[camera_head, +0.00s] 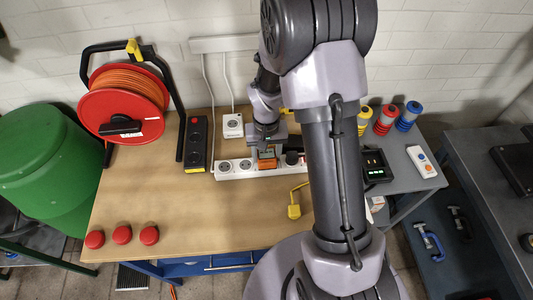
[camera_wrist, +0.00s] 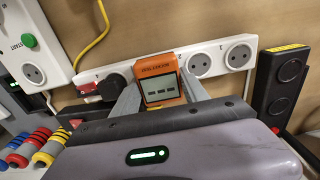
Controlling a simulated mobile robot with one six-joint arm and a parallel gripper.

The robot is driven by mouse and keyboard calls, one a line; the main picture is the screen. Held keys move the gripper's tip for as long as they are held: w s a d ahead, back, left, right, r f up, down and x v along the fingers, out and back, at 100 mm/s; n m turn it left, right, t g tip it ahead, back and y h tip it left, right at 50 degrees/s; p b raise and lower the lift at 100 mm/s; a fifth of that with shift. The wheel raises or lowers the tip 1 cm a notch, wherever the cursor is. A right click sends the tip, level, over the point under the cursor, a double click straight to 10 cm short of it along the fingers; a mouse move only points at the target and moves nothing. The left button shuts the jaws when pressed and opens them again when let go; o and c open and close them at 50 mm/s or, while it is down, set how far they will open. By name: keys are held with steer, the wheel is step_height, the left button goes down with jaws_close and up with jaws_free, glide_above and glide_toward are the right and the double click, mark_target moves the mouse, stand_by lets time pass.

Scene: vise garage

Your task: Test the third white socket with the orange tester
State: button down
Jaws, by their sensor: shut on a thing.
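The orange tester (camera_head: 267,164) is between my gripper's fingers (camera_head: 266,153), over the white socket strip (camera_head: 235,173). In the wrist view the tester (camera_wrist: 158,68) stands at the strip (camera_wrist: 219,59), its small display facing the camera with dark marks. My gripper (camera_wrist: 162,97) is shut on it. The tester covers the third position counted from the strip's right end in this view. Two empty sockets (camera_wrist: 200,64) show to its right and a black plug (camera_wrist: 112,86) sits to its left. The covered socket is hidden, and I cannot tell whether the prongs are fully in.
A black socket strip (camera_head: 195,142) and red cable reel (camera_head: 122,103) stand left. Several red caps (camera_head: 122,234) lie at the table's front left. A yellow plug (camera_head: 294,211) lies in front of the strip. A white box with a green button (camera_wrist: 31,50) is left in the wrist view.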

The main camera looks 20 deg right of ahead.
steer(key=shift+f+b, duration=0.55)
steer(key=shift+f, duration=0.05)
steer(key=c, duration=0.5)
jaws_free()
steer(key=shift+r, duration=0.1)
step_height(320, 180, up, 17)
steer(key=p, duration=0.5)
steer(key=shift+a+r, duration=0.1)
steer(key=shift+r, duration=0.05)
